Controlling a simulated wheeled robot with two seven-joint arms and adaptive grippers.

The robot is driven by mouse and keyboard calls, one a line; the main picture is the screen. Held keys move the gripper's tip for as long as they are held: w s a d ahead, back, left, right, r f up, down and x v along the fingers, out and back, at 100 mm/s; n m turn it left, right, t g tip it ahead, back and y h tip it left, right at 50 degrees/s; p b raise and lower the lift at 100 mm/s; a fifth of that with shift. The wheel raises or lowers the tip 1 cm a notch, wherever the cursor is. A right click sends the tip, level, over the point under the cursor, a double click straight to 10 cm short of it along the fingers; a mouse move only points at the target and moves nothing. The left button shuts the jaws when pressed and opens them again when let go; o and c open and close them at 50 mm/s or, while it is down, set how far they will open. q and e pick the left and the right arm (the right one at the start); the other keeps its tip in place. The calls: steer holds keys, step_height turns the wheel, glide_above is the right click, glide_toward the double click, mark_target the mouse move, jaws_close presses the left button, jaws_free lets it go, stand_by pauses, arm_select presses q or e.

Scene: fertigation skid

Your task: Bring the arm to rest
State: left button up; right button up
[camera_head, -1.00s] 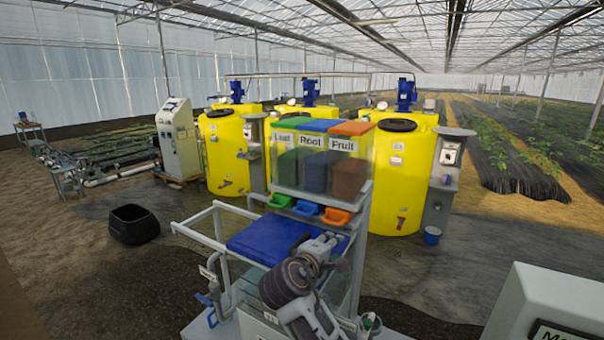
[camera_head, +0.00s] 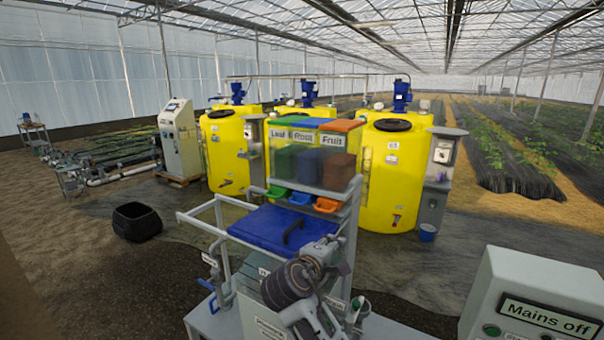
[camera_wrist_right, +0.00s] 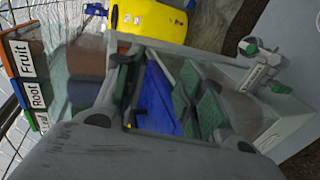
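My right arm rises from the bottom middle of the head view. Its gripper (camera_head: 328,252) is at the right front of a cart's blue lid (camera_head: 268,228), partly hidden by its own wrist. In the right wrist view the two fingers stand apart, with the blue lid (camera_wrist_right: 160,98) and green pieces (camera_wrist_right: 187,92) seen beyond the gap. Nothing shows held between the fingers (camera_wrist_right: 165,95). My left gripper is not in view.
The cart carries bins labelled Leaf, Root and Fruit (camera_head: 333,141) behind clear panels. Yellow tanks (camera_head: 393,180) stand behind it. A grey box marked "Mains off" (camera_head: 535,290) is at lower right. A black tub (camera_head: 136,222) sits on the floor at left.

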steer(key=s+d+f+m+g+y, duration=0.25)
steer(key=s+d+f, duration=0.2)
steer(key=f, duration=0.45)
steer(key=s+d+f+m+g+y, duration=0.1)
steer(key=s+d+f+m+g, duration=0.2)
steer(key=s+f, duration=0.5)
steer(key=s+d+f+m+g+y, duration=0.25)
steer(key=s+f, duration=0.25)
steer(key=s, duration=0.4)
steer(key=s+d+f+m+g+y, duration=0.1)
steer(key=s+d+f+m, duration=0.1)
steer(key=s+d+f, duration=0.45)
steer(key=s+a+f+g+b, duration=0.1)
steer(key=s+f, duration=0.1)
steer(key=f, duration=1.5)
steer(key=s+a+f+b, duration=0.1)
steer(key=s+f, duration=0.2)
steer(key=f, duration=1.4)
steer(key=s+d+f+b, duration=0.1)
steer(key=s+d+f, duration=0.1)
steer(key=s+f, duration=0.8)
steer(key=s+d+f+g+b, duration=0.1)
steer(key=s+d+f, duration=0.1)
steer(key=s+f, duration=0.9)
steer(key=shift+s+f, duration=0.15)
steer(key=shift+s, duration=0.1)
